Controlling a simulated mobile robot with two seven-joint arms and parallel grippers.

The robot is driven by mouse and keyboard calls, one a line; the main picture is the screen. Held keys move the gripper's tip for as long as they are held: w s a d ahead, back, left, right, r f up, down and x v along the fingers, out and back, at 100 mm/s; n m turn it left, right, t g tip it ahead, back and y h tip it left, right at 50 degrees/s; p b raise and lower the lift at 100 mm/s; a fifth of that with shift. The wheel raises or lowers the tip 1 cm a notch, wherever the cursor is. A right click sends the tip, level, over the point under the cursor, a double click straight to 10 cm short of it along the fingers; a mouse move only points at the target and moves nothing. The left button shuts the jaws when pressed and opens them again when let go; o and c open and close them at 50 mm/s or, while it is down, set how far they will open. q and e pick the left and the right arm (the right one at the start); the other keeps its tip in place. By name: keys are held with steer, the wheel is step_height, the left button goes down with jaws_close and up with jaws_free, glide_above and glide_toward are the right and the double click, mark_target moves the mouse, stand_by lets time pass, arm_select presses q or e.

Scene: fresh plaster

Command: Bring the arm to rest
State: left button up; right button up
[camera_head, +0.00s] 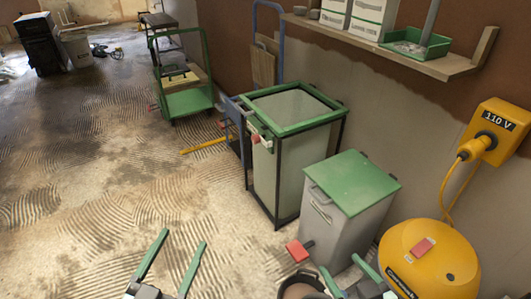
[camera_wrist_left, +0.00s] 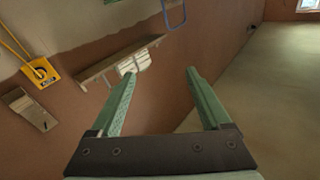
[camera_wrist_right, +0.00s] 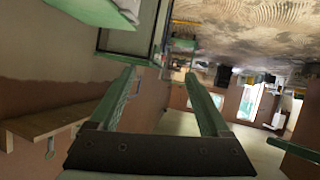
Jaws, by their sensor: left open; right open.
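My left gripper (camera_head: 176,255) is at the bottom of the head view, left of the middle, with its two green fingers spread wide and nothing between them. Its fingers also show in the left wrist view (camera_wrist_left: 158,80), apart and empty. My right gripper (camera_head: 340,272) is at the bottom right of the head view, beside the yellow round machine (camera_head: 430,258) and in front of the grey bin with a green lid (camera_head: 350,185). In the right wrist view its fingers (camera_wrist_right: 163,80) are apart and empty.
A green-rimmed bin in a dark frame (camera_head: 288,165) stands behind the lidded bin. A green trolley (camera_head: 187,103) is farther back. A wall shelf (camera_head: 440,68) holds white boxes and a green tray (camera_head: 415,45). A yellow 110 V box (camera_head: 497,130) is on the right wall.

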steer(key=w+a+r+n+t+y+p, duration=0.1)
steer(key=a+r+n+t+y+p, duration=0.15)
steer(key=r+t, duration=0.45)
arm_select(q)
steer(key=s+a+f+n+g+y+p, duration=0.2)
steer(key=s+g+p, duration=0.6)
steer(key=p, duration=1.2)
steer(key=shift+s+a+f+n+g+y, duration=0.25)
steer(key=shift+s+f+n+y, duration=0.35)
steer(key=shift+f, duration=0.55)
arm_select(e)
steer(key=s+d+f+m+g+h, duration=0.1)
steer(key=s+f+m+g+h, duration=0.1)
steer(key=s+g, duration=0.7)
steer(key=shift+d+f+m+g, duration=0.45)
steer(key=shift+m+g, duration=0.25)
steer(key=shift+m, duration=0.35)
steer(key=shift+h, duration=0.25)
